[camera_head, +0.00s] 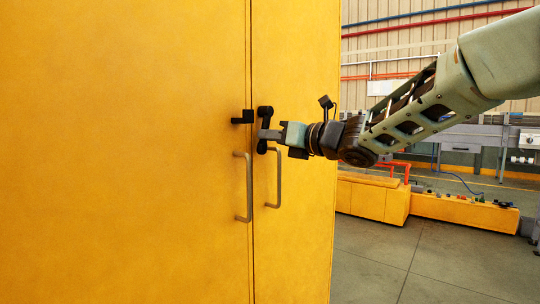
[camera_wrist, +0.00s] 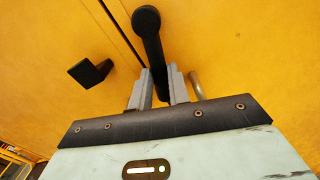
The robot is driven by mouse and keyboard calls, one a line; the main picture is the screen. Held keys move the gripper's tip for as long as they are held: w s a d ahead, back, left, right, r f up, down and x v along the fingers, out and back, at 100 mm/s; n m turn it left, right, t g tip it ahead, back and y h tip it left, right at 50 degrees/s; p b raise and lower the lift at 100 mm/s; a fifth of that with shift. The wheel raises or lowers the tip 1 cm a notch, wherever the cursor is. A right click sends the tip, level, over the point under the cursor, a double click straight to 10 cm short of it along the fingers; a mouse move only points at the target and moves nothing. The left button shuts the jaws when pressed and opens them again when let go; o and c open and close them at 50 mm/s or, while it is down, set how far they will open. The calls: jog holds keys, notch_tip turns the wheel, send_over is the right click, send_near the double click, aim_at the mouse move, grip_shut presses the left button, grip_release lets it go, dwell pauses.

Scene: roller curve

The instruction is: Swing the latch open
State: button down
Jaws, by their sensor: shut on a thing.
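The latch (camera_head: 264,112) is a black bar on the right door of a yellow cabinet (camera_head: 150,90), next to the seam. It hangs down from its round pivot. In the wrist view the latch (camera_wrist: 148,30) runs from its round end at the top down between my fingers. My gripper (camera_head: 264,134) is shut on the lower part of the latch; it also shows in the wrist view (camera_wrist: 160,88). A black catch (camera_head: 243,117) sits on the left door, apart from the latch; it also shows in the wrist view (camera_wrist: 90,72). The latch's lower end is partly hidden by my gripper.
Two upright metal handles, the left one (camera_head: 248,187) and the right one (camera_head: 275,178), flank the seam just below my gripper. Low yellow boxes (camera_head: 372,197) stand on the floor behind at the right. The grey floor (camera_head: 400,265) right of the cabinet is clear.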

jog(key=shift+w+d+f+n+b, duration=0.15)
jog(key=shift+w+d+n+b, duration=0.1)
jog(key=shift+n+b, duration=0.5)
jog(key=c, duration=1.3)
grip_release()
jog(key=b+v, duration=0.2)
jog(key=v, duration=1.5)
jog(key=shift+s+d, duration=0.15)
